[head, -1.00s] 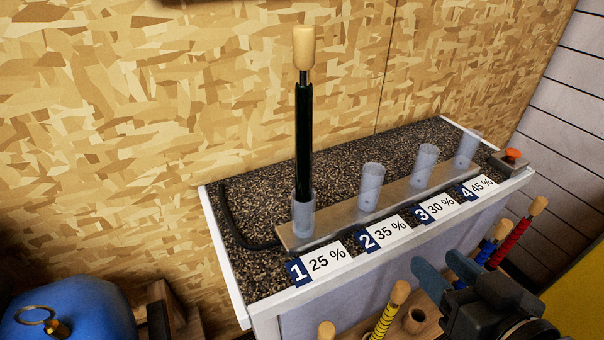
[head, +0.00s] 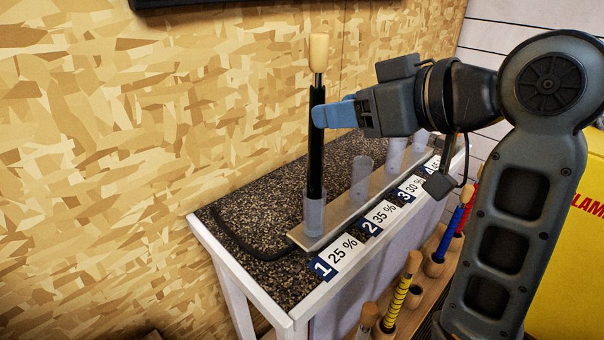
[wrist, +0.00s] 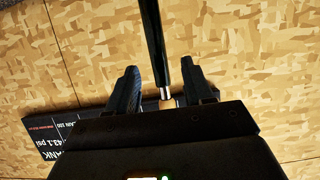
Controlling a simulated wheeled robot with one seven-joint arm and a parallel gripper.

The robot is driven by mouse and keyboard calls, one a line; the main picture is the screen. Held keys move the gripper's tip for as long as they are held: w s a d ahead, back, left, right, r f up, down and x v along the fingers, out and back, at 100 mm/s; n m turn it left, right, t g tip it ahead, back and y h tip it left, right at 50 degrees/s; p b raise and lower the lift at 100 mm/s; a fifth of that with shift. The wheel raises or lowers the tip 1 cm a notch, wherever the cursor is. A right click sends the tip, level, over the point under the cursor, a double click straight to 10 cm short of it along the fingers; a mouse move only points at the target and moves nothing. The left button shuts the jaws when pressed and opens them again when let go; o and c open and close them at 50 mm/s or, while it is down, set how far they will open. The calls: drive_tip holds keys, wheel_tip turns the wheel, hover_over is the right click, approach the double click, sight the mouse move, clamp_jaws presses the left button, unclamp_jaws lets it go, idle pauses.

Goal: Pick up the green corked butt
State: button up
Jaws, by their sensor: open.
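The dark green, almost black corked butt (head: 316,150) stands upright in the clear tube of slot 1 (head: 314,215), a pale cork on its top. My gripper (head: 334,113) is at the upper part of its grip, coming in from the right. The blue fingertips overlap the grip in the head view. In the wrist view the butt (wrist: 153,40) runs between the two spread fingers of my gripper (wrist: 160,82), with a gap on each side. Its cork (wrist: 167,103) is partly hidden by the gripper body.
Clear tubes stand in a row on a strip, with a nearer empty one at slot 2 (head: 361,177). My arm hides part of the farther ones. Yellow, blue and red corked butts stand in a wooden rack (head: 437,268) in front of the bench. A panelled wall is close behind.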

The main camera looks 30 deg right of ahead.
sight(316, 151)
drive_tip(key=b+x, duration=0.3)
drive_tip(key=x, duration=0.4)
drive_tip(key=shift+w+f, duration=0.2)
drive_tip(key=shift+w, duration=0.1)
clamp_jaws()
idle(0.4)
